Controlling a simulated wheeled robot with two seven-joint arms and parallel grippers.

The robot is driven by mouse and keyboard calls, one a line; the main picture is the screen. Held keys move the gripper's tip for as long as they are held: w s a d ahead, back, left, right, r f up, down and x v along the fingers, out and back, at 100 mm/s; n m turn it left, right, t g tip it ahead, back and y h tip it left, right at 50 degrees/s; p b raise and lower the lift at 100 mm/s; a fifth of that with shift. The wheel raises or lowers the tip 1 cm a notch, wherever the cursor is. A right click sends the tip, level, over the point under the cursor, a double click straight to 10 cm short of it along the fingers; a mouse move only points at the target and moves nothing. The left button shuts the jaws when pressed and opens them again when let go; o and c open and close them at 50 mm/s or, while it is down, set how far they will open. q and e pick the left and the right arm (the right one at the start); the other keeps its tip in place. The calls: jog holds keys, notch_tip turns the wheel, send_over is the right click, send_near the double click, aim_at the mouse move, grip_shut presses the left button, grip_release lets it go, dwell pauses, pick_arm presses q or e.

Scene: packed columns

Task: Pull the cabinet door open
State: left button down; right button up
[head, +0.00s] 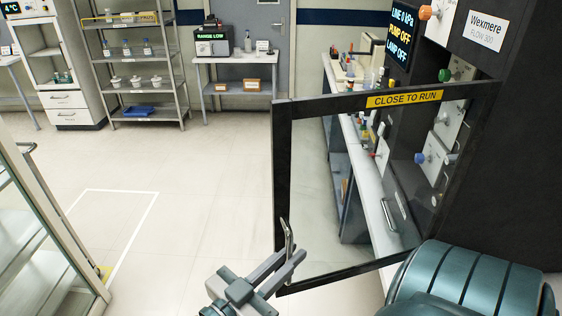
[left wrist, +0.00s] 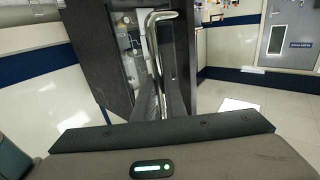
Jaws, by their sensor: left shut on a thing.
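The cabinet door (head: 282,190) is a clear pane in a black frame with a yellow "CLOSE TO RUN" label. It stands swung out from the dark cabinet (head: 520,150), joined at its right side. Its bent metal handle (head: 288,238) is near the lower left corner of the frame. My left gripper (head: 288,262) is shut on the handle. In the left wrist view the handle (left wrist: 156,45) rises from between the gripper fingers (left wrist: 160,103), with the dark door behind. My right gripper is not in view.
Knobs and valves show inside the cabinet, some through the pane. A white counter (head: 375,215) with lab items runs behind the door. A glass-sided unit (head: 60,225) stands at the left edge. Open floor (head: 200,215) lies left of the door.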

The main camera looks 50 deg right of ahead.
pick_arm(q)
jog(key=c, duration=1.8)
grip_release()
jog(key=shift+d, duration=0.1)
jog(key=shift+a+f+b, duration=0.1)
jog(key=shift+a+b, duration=0.25)
jog(key=shift+a, duration=0.4)
jog(key=shift+s+a+b, duration=0.2)
jog(key=shift+a+b, duration=2.45)
jog(key=shift+a, duration=5.35)
